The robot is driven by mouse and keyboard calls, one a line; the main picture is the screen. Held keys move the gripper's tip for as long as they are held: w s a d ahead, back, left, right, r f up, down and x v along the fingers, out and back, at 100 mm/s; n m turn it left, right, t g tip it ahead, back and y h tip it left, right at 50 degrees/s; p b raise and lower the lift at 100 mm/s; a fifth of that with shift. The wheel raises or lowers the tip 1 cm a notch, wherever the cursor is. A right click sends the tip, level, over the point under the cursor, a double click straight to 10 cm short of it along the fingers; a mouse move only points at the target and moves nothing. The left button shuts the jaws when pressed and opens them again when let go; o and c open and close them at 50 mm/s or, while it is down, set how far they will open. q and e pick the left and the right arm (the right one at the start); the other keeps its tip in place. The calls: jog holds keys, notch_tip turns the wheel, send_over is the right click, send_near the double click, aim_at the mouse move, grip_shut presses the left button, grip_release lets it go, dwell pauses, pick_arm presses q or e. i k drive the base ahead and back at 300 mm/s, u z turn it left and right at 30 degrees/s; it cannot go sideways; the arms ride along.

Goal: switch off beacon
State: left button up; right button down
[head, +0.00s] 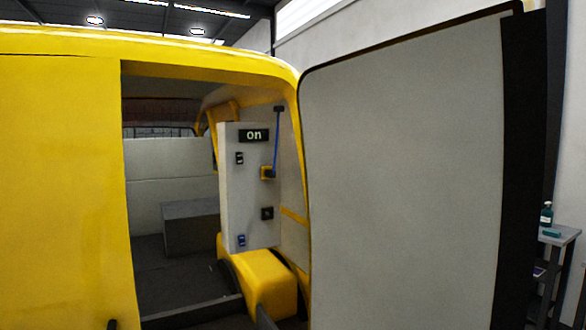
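A pale control panel (229,190) stands inside the open yellow van, right of the doorway's middle. A dark display (254,135) near its top reads "on". Below the display is a small dark switch (239,158). Lower down are a black square control (267,213) and a blue switch (241,240). No label tells which control belongs to the beacon, and I cannot make out a beacon lamp. Neither of my grippers can be made out.
The yellow van side (60,180) fills the left. A large grey door panel (400,170) stands open on the right. A yellow wheel-arch cover (262,275) lies below the control panel, and a grey box (190,228) is inside. A side table (560,236) holds a bottle (546,215).

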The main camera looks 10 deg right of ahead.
aim_at(239, 160)
jog(key=z, duration=0.05)
jog(key=i, duration=1.2)
jog(key=u, duration=0.55)
